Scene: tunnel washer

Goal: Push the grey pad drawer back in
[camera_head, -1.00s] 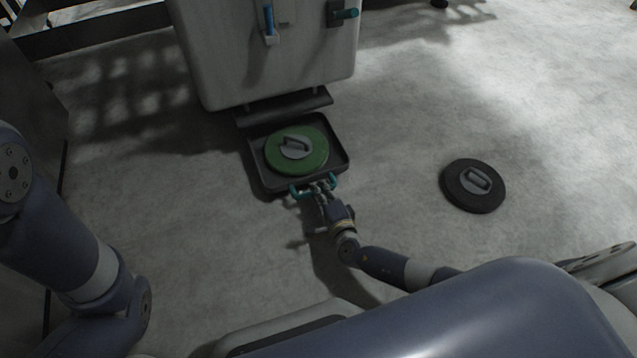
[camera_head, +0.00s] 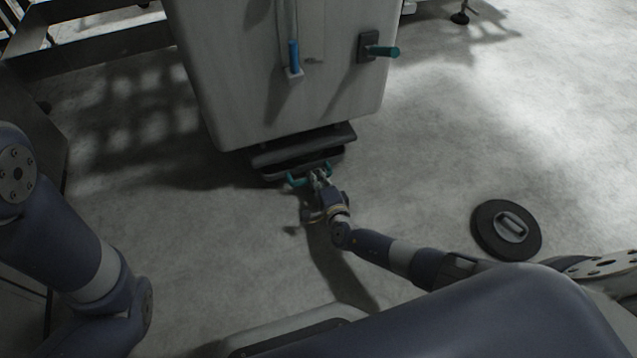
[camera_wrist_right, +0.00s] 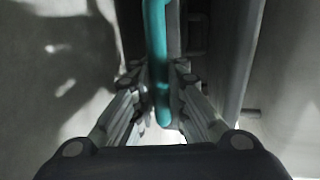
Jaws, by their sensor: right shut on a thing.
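The grey pad drawer (camera_head: 278,174) sits low under the white machine, mostly inside, with only its front part showing in the head view. The green pad is hidden. The drawer's teal handle (camera_head: 296,182) faces me. My right gripper (camera_head: 318,175) is at the handle and shut on it. In the right wrist view the teal handle (camera_wrist_right: 157,60) runs between the two fingers of the right gripper (camera_wrist_right: 158,85). My left arm shows at the left, but its gripper is out of view.
The white machine (camera_head: 290,90) stands above the drawer, with a teal lever (camera_head: 384,51) and a blue-handled tool (camera_head: 294,58) on its front. A black round pad (camera_head: 490,229) with a grey grip lies on the floor at the right.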

